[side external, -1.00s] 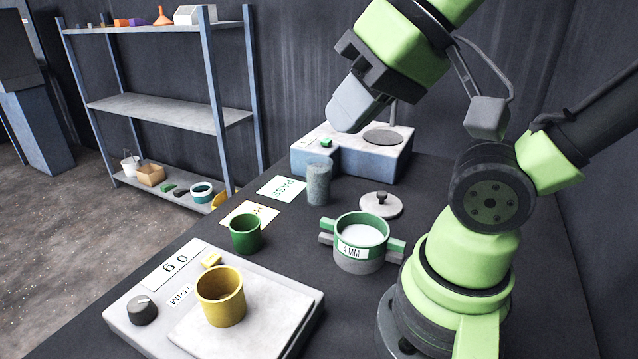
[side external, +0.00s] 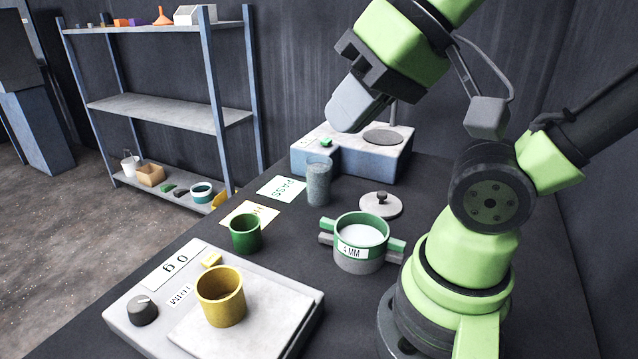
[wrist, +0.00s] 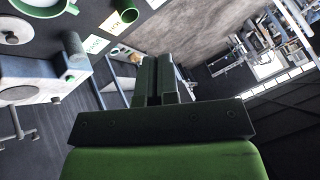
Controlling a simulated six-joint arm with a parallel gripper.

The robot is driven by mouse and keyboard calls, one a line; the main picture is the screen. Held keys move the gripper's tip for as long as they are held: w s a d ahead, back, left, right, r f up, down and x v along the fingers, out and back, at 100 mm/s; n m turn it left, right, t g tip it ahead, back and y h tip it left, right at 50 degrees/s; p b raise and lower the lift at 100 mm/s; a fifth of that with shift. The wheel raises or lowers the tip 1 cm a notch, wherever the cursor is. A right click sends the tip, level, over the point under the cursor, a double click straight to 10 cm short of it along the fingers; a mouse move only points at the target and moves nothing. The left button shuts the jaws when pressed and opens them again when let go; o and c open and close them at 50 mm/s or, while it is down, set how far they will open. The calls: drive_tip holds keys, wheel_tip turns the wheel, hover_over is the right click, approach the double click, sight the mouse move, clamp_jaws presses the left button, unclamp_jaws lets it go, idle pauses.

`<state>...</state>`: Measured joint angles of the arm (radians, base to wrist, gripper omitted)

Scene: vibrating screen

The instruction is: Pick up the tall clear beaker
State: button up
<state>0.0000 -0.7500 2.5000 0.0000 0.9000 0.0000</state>
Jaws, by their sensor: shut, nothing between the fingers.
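The tall clear beaker (side external: 318,184) stands upright on the dark table in the side view, a greyish see-through cylinder. It stands beside the PASS card and in front of the blue-and-white machine. My gripper (side external: 345,112) is above and a little to the right of the beaker in the picture, well apart from it. In the wrist view my gripper (wrist: 160,75) is shut with its fingers together and nothing held.
The machine (side external: 350,158) stands behind the beaker. A green-rimmed sieve (side external: 358,262) of white material, a grey lid (side external: 381,205), a green cup (side external: 245,234) and a yellow cup (side external: 221,297) on a white scale (side external: 275,310) stand nearby. The PASS card (side external: 281,187) lies flat.

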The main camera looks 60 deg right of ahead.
drive_tip(key=o, duration=1.6)
drive_tip(key=shift+c, duration=0.2)
drive_tip(key=shift+w, duration=0.1)
